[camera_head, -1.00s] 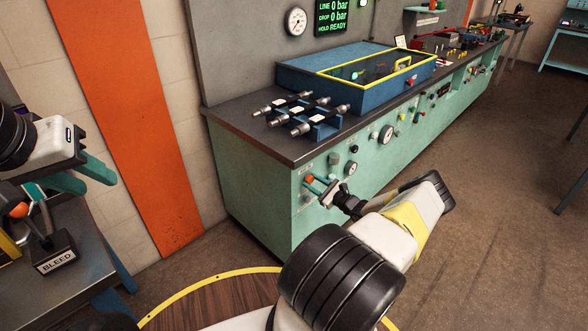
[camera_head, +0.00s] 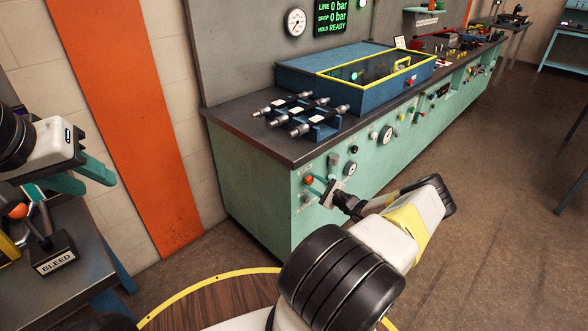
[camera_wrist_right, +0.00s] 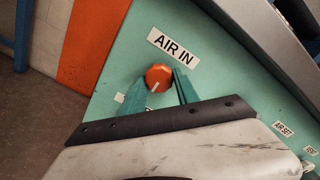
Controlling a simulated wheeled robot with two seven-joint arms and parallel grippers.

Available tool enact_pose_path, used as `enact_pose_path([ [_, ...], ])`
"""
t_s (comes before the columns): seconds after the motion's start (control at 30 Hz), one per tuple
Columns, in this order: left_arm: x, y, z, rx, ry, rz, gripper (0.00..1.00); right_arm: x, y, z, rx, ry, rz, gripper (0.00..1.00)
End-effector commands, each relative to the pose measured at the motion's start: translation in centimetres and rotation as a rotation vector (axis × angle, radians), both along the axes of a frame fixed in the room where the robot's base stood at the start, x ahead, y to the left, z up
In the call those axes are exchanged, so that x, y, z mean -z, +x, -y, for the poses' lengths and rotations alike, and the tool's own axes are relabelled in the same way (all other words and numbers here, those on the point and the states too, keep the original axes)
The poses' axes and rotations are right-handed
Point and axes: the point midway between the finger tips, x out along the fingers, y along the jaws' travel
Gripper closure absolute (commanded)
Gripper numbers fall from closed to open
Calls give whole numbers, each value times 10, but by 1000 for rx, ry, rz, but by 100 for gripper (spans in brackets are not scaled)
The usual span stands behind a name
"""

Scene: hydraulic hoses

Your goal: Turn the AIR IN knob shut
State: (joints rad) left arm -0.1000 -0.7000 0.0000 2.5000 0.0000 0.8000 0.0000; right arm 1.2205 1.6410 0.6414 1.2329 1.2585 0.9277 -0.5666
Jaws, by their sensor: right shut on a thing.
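The AIR IN knob is a round orange knob (camera_wrist_right: 158,77) with a white pointer line, under the white AIR IN label (camera_wrist_right: 173,46) on the green bench panel. In the right wrist view the pointer line slants toward the lower left. In the head view the knob (camera_head: 309,180) is small, at the bench's near corner. My right gripper (camera_wrist_right: 159,86) is shut on the knob, with one teal finger on each side of it. It also shows in the head view (camera_head: 314,186). My left gripper (camera_head: 92,183) is open and empty at the far left.
Gauges and small knobs line the green bench front (camera_head: 255,185) to the right. A BLEED block (camera_head: 55,252) with a lever stands below my left gripper.

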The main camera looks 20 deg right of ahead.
Motion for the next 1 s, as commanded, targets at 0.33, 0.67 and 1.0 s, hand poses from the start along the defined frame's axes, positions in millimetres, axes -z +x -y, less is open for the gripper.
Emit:
enact_pose_path([
  [0.33,0,0,0,0,0,0,64,1,-1,1,0,-2,-2,41],
  [0.67,0,0,0,0,0,0,64,1,-2,1,0,-1,-1,41],
  [1.0,0,0,0,0,0,0,64,1,-50,21,1,0,-3,41],
])
